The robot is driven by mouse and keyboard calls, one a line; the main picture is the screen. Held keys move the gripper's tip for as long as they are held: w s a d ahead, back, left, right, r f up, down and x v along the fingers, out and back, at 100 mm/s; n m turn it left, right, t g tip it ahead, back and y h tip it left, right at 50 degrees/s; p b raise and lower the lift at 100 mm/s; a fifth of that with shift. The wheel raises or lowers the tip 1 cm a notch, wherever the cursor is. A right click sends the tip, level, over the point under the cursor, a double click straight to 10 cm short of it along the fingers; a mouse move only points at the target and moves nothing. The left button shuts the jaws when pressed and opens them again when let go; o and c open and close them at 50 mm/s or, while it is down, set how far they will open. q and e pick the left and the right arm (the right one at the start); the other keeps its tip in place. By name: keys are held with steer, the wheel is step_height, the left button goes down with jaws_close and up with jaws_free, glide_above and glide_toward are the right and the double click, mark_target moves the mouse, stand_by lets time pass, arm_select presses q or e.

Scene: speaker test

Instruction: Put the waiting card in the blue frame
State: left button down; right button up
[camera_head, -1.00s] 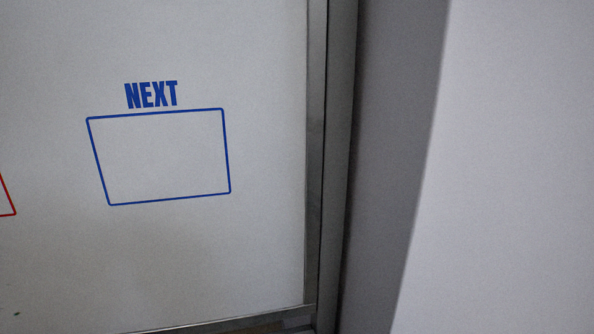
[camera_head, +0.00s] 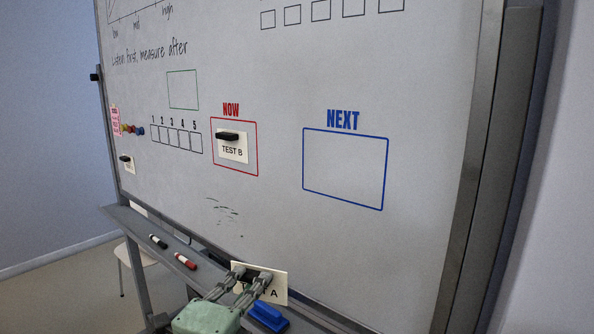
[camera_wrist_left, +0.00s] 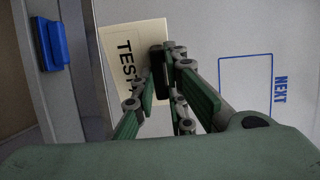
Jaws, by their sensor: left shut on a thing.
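The blue frame (camera_head: 345,195) is drawn on the whiteboard, right of the red frame, with blue lettering above it. It is empty, and part of it shows in the left wrist view (camera_wrist_left: 245,57). The cream card marked TEST A (camera_head: 280,284) is low at the board, above the tray. My left gripper (camera_head: 252,275) is shut on its black magnet (camera_wrist_left: 157,72). The fingers hide part of the card; TEST reads in the left wrist view (camera_wrist_left: 138,35). I cannot tell whether the card touches the board. My right gripper is not in view.
The red frame (camera_head: 240,172) holds a TEST B card (camera_head: 233,152) under a black magnet. The tray (camera_head: 140,222) bears black and red markers and a blue eraser (camera_head: 268,317), close to my left gripper. Board between card and blue frame is clear.

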arm_select(q)
steer(key=d+r+m+g+h, duration=0.1)
steer(key=d+r+m+h, duration=0.2)
steer(key=r, duration=0.8)
steer(key=d+r+m+g+h, duration=0.1)
steer(key=d+r+g+h, duration=0.15)
steer(key=d+r, duration=0.6)
steer(key=shift+t+h, duration=0.25)
steer(key=shift+t, duration=0.1)
steer(key=shift+w+d+r+p, duration=0.25)
steer(key=shift+w+r, duration=0.2)
steer(key=shift+w, duration=0.6)
steer(key=shift+w+d+r+p, duration=0.15)
steer(key=shift+w+d+r, duration=0.3)
steer(key=shift+w, duration=0.65)
steer(key=shift+w+d+r+p, duration=0.25)
steer(key=shift+w+r, duration=0.2)
steer(key=shift+w, duration=0.6)
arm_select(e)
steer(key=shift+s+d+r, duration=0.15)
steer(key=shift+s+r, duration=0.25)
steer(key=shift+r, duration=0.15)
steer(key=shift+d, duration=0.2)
arm_select(q)
steer(key=shift+w+d, duration=0.3)
steer(key=shift+w, duration=0.05)
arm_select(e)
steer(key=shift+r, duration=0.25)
